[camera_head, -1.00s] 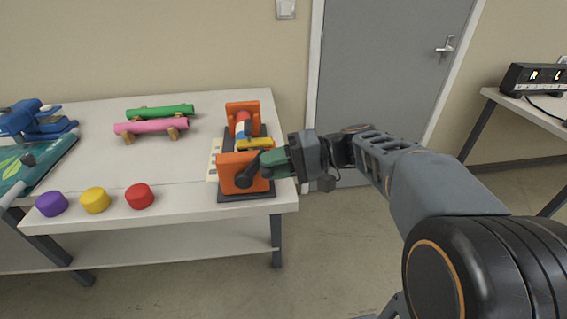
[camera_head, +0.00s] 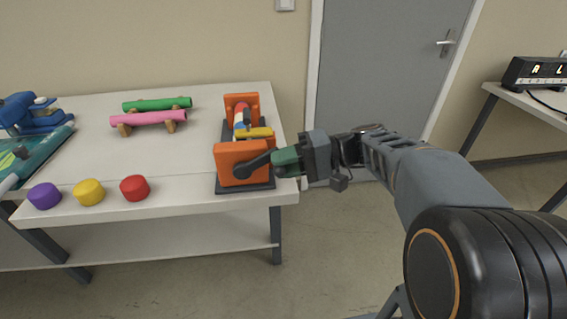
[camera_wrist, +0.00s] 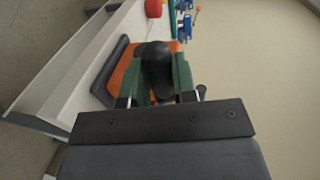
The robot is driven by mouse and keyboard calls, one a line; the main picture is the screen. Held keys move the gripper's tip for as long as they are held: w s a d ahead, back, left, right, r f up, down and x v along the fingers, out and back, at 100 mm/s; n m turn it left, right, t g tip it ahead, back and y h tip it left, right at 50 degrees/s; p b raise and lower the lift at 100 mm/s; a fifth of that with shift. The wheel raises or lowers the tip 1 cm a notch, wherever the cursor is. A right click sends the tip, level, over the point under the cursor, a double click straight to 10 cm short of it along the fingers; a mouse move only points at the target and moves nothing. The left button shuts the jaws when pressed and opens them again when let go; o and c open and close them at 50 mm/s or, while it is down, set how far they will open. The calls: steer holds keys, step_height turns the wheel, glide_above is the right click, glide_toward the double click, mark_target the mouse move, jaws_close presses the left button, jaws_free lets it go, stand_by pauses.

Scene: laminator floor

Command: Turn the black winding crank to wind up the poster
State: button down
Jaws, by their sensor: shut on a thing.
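The winder stands at the right end of the table, with two orange end plates (camera_head: 242,152) on a dark base. A roll with red, white and blue (camera_head: 240,116) lies between the plates, beside a yellow bar (camera_head: 255,133). The black crank (camera_head: 248,168) is on the near plate, its arm slanting up to the right. My gripper (camera_head: 280,161) is at the crank's outer end. In the wrist view the green fingers (camera_wrist: 163,78) are closed on both sides of the black crank handle (camera_wrist: 157,66). The fingers partly hide the crank's outer end in the head view.
Purple, yellow and red caps (camera_head: 135,188) stand along the table's front edge. Pink and green rolls (camera_head: 148,118) rest on wooden supports behind. A blue device (camera_head: 30,115) is at far left. Open floor lies right of the table.

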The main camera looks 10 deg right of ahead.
steer(key=shift+d+f, duration=0.1)
steer(key=shift+f, duration=0.75)
steer(key=c, duration=1.2)
jaws_free()
steer(key=shift+o, duration=1.3)
steer(key=shift+r, duration=0.15)
steer(key=d+r+p, duration=0.2)
steer(key=d+r, duration=0.1)
steer(key=d, duration=1)
steer(key=shift+d, duration=0.25)
steer(key=shift+s, duration=0.1)
